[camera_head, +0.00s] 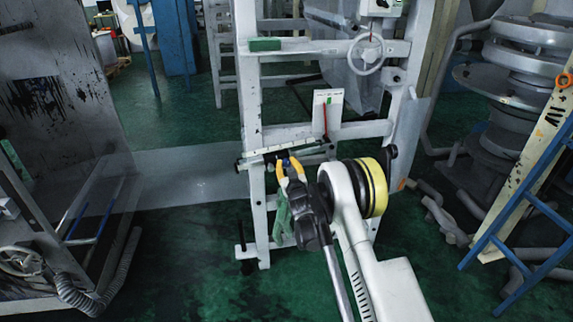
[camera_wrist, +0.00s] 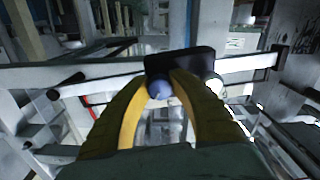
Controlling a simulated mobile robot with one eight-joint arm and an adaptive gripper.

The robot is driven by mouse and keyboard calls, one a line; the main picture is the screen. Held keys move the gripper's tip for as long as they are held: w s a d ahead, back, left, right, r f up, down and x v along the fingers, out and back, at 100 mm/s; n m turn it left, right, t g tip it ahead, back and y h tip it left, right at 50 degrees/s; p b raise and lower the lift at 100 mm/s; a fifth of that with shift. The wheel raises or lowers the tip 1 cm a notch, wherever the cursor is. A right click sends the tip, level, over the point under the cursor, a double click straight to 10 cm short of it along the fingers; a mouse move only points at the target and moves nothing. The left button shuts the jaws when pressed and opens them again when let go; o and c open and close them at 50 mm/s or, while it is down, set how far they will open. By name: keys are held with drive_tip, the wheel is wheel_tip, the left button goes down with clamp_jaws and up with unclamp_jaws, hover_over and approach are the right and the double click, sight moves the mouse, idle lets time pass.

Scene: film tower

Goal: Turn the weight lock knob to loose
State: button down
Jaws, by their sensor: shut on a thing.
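The weight lock knob (camera_wrist: 159,89) is a small blue-grey round knob on a black sliding block (camera_wrist: 180,60) in the wrist view. The block sits on a pale horizontal bar (camera_wrist: 245,62), which also shows in the head view (camera_head: 262,151). My gripper (camera_head: 289,162) has yellow fingers and reaches the bar from the front. In the wrist view the fingertips (camera_wrist: 168,80) are closed around the knob, one on each side. The fingers hide part of the knob, and I cannot read its turn position.
The bar is mounted on a grey upright frame (camera_head: 253,90). A card with a red pointer (camera_head: 327,110) and a handwheel (camera_head: 366,54) are above it. A blue ladder (camera_head: 525,212) stands right, and a worn grey panel (camera_head: 60,90) stands left. Green floor (camera_head: 190,235) is open at left.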

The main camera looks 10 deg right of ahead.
drive_tip(key=n, duration=0.4)
drive_tip(key=shift+n, duration=0.3)
drive_tip(key=n, duration=0.3)
drive_tip(key=shift+n, duration=0.3)
drive_tip(key=n, duration=0.4)
drive_tip(key=shift+d, duration=0.1)
drive_tip(key=shift+r+n, duration=0.1)
drive_tip(key=shift+n, duration=2)
drive_tip(key=c, duration=1.4)
unclamp_jaws()
drive_tip(key=shift+s, duration=0.1)
